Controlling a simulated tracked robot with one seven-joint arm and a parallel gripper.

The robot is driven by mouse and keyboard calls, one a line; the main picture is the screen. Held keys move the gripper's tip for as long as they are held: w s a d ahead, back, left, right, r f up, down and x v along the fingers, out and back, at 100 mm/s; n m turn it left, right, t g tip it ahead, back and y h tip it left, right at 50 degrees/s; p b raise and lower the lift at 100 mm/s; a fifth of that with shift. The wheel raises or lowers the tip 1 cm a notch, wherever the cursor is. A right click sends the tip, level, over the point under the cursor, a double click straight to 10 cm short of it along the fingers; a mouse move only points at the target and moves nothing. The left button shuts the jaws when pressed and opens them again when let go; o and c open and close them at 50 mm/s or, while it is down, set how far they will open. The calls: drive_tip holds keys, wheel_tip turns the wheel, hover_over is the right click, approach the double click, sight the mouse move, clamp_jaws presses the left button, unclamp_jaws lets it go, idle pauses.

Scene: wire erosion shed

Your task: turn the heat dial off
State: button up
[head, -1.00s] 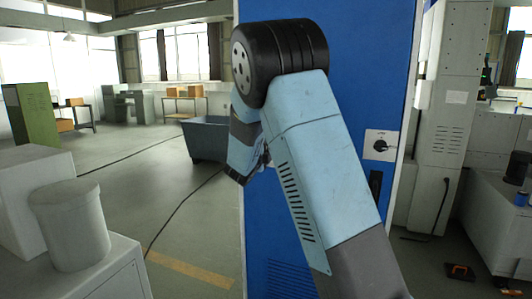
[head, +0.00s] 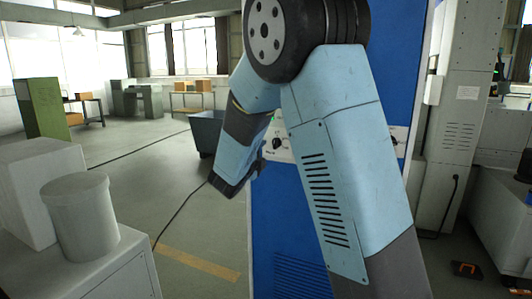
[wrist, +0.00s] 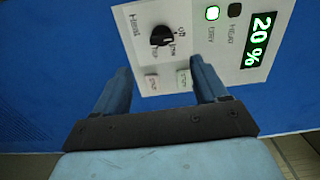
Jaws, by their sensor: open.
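The dial (wrist: 162,36) is a black knob on a pale control panel (wrist: 222,75) on the blue cabinet, with small markings around it. Its exact pointer setting is hard to read. My gripper (wrist: 160,64) is open and empty. Its two blue fingers are spread just below the dial in the wrist view, apart from the knob. In the head view the panel's knob (head: 277,143) shows beside my arm, which hides part of the panel.
A grey canister (head: 80,218) stands at left.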

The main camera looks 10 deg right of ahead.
drive_tip(key=shift+v, duration=0.95)
drive_tip(key=shift+d, duration=0.1)
drive_tip(key=s+d+r+m+g+y, duration=0.1)
drive_tip(key=s+d+m+g, duration=0.4)
drive_tip(key=s+d+m, duration=0.45)
drive_tip(key=s+d+r+m+g+y, duration=0.1)
drive_tip(key=s+d+m+g, duration=0.45)
drive_tip(key=s+m, duration=0.65)
drive_tip(key=s+a+m+y, duration=0.4)
drive_tip(key=s+m, duration=0.4)
drive_tip(key=m, duration=0.4)
drive_tip(key=s+a+m+t+y, duration=0.1)
drive_tip(key=s+a+m+y, duration=0.3)
drive_tip(key=s+m, duration=0.4)
drive_tip(key=shift+s+r+m+y, duration=0.3)
drive_tip(key=shift+r+m, duration=0.1)
drive_tip(key=shift+m, duration=2.35)
drive_tip(key=shift+t, duration=0.25)
